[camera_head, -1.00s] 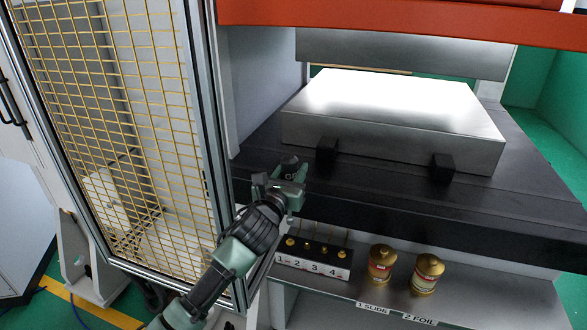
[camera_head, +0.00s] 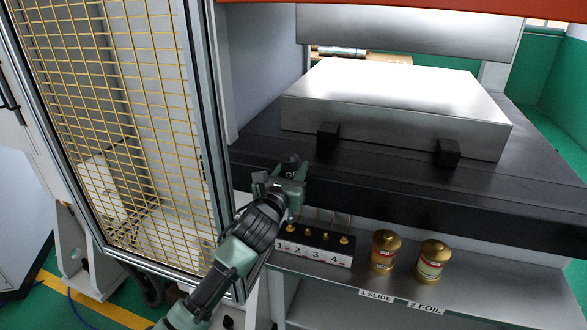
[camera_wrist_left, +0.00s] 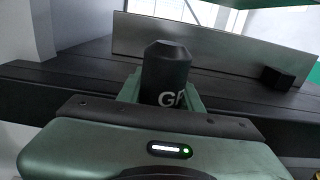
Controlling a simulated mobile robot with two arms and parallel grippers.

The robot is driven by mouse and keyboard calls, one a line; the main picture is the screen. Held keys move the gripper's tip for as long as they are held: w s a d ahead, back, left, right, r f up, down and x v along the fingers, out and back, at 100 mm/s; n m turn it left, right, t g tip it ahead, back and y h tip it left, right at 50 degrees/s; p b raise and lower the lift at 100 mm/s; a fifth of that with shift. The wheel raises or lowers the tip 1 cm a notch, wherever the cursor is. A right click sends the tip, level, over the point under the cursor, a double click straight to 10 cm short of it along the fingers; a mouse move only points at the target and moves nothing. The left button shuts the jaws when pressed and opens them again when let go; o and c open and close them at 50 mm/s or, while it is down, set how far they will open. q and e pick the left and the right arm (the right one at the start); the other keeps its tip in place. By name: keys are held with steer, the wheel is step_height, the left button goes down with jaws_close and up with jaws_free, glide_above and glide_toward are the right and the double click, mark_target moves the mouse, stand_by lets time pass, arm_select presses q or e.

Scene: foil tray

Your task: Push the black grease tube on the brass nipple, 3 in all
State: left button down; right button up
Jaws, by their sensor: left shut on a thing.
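My left gripper (camera_head: 288,180) is shut on the black grease tube (camera_head: 291,163), which has a tapered top and pale letters. In the left wrist view the tube (camera_wrist_left: 166,70) stands upright between the two green fingers. The brass nipples (camera_head: 343,240) sit in a row on a dark block with a white strip numbered 1 to 4 (camera_head: 314,252). In the head view the gripper and tube appear above the left end of this row and apart from it. The tube's lower end is hidden by the gripper. My right gripper is not in view.
Two brass cans (camera_head: 385,250) stand on the shelf (camera_head: 465,295) right of the numbered block. Behind is the black press bed (camera_head: 480,200) with a bright metal block (camera_head: 400,95) and two black stops (camera_head: 447,152). A yellow mesh guard (camera_head: 110,110) stands at the left.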

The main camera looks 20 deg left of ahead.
arm_select(q)
steer(key=shift+f+b, duration=0.55)
steer(key=shift+f, duration=0.8)
stand_by(0.4)
stand_by(0.3)
step_height(320, 180, up, 6)
steer(key=p, duration=0.5)
steer(key=shift+f+p, duration=0.25)
steer(key=shift+p, duration=0.05)
stand_by(0.5)
